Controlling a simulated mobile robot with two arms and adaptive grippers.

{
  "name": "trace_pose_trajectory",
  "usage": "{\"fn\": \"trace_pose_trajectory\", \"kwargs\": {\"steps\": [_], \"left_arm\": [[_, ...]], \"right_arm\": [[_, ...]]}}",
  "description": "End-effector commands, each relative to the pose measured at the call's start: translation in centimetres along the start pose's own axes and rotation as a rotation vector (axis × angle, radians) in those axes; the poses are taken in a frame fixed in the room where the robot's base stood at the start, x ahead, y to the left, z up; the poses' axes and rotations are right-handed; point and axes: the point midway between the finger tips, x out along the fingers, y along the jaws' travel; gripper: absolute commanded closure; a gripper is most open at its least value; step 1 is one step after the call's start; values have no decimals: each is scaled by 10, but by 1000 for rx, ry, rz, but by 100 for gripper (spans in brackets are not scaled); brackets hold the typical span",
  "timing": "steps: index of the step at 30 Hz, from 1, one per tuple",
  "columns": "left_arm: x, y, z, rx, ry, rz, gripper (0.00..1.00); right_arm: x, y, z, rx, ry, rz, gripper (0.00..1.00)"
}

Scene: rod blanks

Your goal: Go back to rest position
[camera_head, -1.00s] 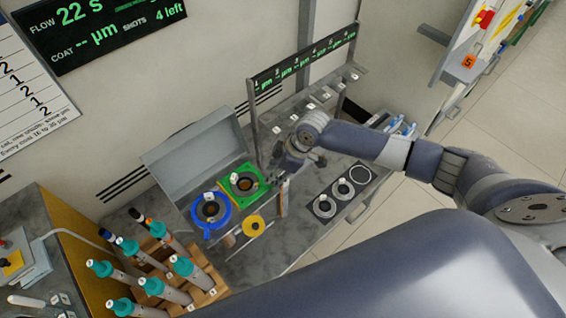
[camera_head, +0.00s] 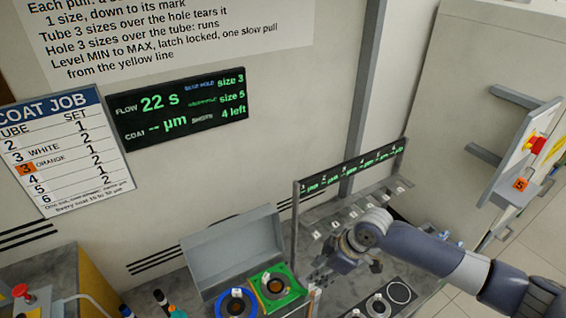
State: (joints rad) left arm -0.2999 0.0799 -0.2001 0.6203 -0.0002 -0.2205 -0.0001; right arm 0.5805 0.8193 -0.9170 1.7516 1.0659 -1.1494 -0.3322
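My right gripper (camera_head: 335,268) is over the grey bench, in front of the rack with the numbered display strip (camera_head: 350,170). Its arm comes in from the lower right. Its fingers are small and partly hidden by the wrist, so I cannot tell whether they are open or shut. Just left of it are a green square holder (camera_head: 294,291) and a blue ring (camera_head: 222,306), each with a dark round centre. My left gripper is not in view.
A grey open lid (camera_head: 232,250) stands behind the rings. Round fittings (camera_head: 399,292) lie on the bench at right. A readout screen (camera_head: 180,110) and a job chart (camera_head: 65,155) hang on the wall. A panel with a red button (camera_head: 536,145) juts out at right.

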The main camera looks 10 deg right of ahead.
Motion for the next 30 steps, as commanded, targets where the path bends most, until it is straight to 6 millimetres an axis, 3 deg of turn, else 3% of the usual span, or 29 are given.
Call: {"fn": "trace_pose_trajectory", "kwargs": {"steps": [5,12,17,22,30], "left_arm": [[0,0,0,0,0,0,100],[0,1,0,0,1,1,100],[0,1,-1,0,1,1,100],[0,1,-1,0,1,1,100],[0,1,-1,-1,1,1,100]], "right_arm": [[8,-19,-5,-10,8,-15,71],[25,-98,-26,12,64,-27,71],[20,-135,-28,111,99,11,71],[4,-156,-8,291,102,81,71],[-25,-168,56,582,21,211,71]]}}
